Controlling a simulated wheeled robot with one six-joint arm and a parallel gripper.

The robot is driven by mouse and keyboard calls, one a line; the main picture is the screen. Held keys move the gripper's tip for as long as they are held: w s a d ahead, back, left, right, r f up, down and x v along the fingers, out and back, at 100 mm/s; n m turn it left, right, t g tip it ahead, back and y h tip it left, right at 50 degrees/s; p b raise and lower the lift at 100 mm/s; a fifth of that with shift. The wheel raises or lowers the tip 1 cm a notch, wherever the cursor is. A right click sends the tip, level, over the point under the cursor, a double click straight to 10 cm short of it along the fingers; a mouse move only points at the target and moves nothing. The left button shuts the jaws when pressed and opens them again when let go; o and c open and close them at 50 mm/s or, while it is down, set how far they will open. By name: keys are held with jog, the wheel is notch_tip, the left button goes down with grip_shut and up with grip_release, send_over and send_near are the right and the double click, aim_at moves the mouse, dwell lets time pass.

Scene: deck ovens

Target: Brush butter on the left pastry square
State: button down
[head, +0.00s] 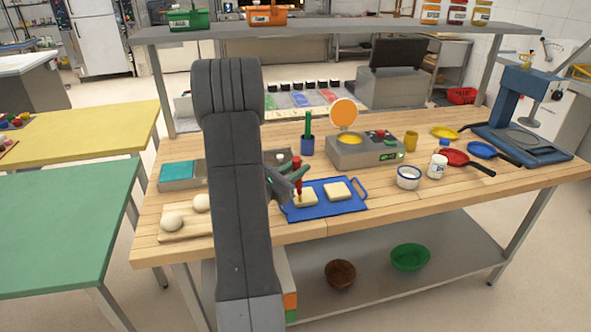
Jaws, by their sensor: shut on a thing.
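The left pastry square (309,200) and the right pastry square (338,190) lie pale and flat on a blue tray (329,208) on the wooden bench. My gripper (294,181) is shut on a red-handled brush (297,163), held upright over the left square. The brush's lower end is at the left part of that square; I cannot tell whether it touches. Yellow butter (349,140) shows in the top of a grey warmer (366,155) behind the tray. My arm hides part of the bench to the left.
A green item stands in a blue holder (307,146) behind the tray. Dough balls (172,221) lie on a board at the left. The bench front right of the tray is clear.

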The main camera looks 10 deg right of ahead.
jog(key=d, duration=0.2)
jog(key=w+d, duration=0.1)
jog(key=d, duration=0.1)
jog(key=shift+w+d+b, duration=0.1)
jog(key=shift+d+b, duration=0.2)
jog(key=shift+w+f, duration=0.1)
jog(key=shift+w, duration=0.05)
dwell(0.3)
jog(key=shift+w+a, duration=0.15)
jog(key=shift+w, duration=0.05)
jog(key=shift+b, duration=0.3)
jog(key=a+b, duration=0.1)
jog(key=a, duration=0.4)
dwell(0.5)
